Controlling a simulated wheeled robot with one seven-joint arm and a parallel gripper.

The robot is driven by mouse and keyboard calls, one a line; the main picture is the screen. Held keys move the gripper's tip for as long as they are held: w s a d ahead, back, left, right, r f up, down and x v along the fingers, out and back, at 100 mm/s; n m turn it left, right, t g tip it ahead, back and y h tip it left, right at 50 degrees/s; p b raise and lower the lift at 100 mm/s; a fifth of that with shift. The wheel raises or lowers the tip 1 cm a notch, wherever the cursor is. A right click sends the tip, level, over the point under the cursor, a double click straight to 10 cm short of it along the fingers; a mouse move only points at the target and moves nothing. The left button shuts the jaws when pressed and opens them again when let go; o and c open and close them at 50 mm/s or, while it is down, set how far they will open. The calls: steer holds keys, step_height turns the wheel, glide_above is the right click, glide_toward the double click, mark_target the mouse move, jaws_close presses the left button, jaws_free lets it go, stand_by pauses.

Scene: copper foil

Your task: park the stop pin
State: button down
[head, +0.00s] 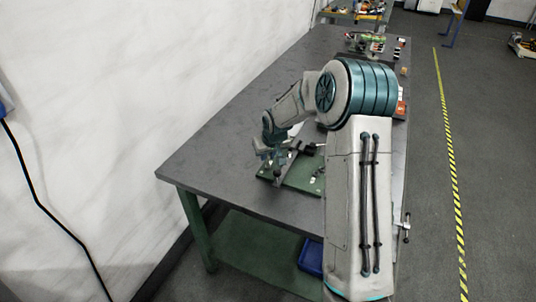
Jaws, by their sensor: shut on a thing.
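My gripper (269,160) is at the end of my arm, low over the left edge of a green fixture board (304,178) on the grey workbench. It is shut on a small part that I take for the stop pin. The pin is too small and too covered by the fingers to make out clearly. A dark metal bar with knobs (284,168) lies along the left side of the board, just below the gripper. I cannot tell whether the held part touches it. My forearm and elbow hide the right part of the board.
The grey bench top (225,145) is clear to the left, beside the white wall. Several small items (368,44) stand at its far end. A blue bin (311,257) sits on the lower shelf. A clamp (406,228) hangs at the right edge.

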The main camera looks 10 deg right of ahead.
steer(key=shift+f+b, duration=0.5)
steer(key=shift+f, duration=0.15)
stand_by(0.8)
steer(key=c, duration=1.6)
jaws_free()
steer(key=shift+c, duration=0.2)
steer(key=shift+r, duration=0.1)
steer(key=shift+r+p, duration=0.75)
steer(key=shift+r, duration=0.7)
steer(key=o, duration=0.6)
steer(key=shift+c, duration=0.2)
